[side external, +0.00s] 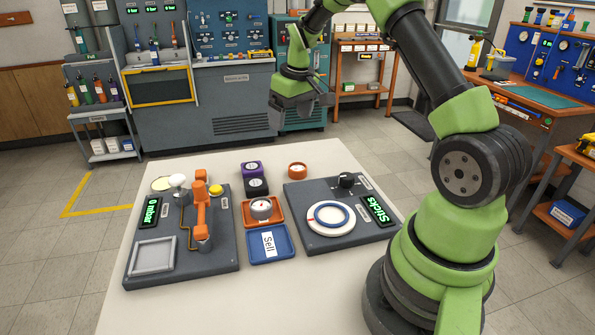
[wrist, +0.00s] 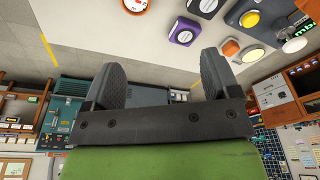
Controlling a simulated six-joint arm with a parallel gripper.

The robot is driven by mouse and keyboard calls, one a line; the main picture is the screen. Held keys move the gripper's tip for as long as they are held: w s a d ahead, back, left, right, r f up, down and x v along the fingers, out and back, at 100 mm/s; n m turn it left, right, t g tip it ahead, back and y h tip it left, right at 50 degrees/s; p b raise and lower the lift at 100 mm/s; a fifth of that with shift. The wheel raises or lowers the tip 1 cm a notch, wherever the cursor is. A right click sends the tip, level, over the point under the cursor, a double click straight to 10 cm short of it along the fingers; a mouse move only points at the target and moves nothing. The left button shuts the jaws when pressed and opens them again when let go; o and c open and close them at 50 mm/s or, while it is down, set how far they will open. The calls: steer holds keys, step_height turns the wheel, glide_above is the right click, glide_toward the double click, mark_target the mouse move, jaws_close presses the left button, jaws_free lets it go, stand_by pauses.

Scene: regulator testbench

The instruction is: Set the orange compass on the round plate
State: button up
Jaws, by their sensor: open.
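The orange compass (side external: 297,170), a small round case with a pale face, stands on the white table behind the right-hand grey board. It also shows, cut off, at the top edge of the wrist view (wrist: 134,3). The round plate (side external: 331,217), white with a blue ring and a red mark, lies on the right-hand grey board and appears empty. My gripper (side external: 304,105) is raised above and behind the table's far edge, apart from the compass. In the wrist view its two fingers (wrist: 163,74) are spread with nothing between them.
Purple (side external: 251,168) and black (side external: 257,187) blocks stand left of the compass. A dial gauge (side external: 262,207) sits in an orange tray, with a blue tray (side external: 268,245) in front. A black knob (side external: 346,180) rises behind the plate.

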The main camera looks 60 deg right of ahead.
glide_toward(297, 166)
steer(key=f, duration=0.1)
steer(key=w+f, duration=0.1)
steer(key=f, duration=0.1)
steer(key=shift+g, duration=0.4)
steer(key=shift+w+d+f, duration=0.1)
steer(key=shift+w+f, duration=0.1)
steer(key=shift+f, duration=1.4)
steer(key=shift+w+d+f, duration=0.1)
steer(key=shift+w+f, duration=0.05)
steer(key=shift+f, duration=1.4)
steer(key=c, duration=1.1)
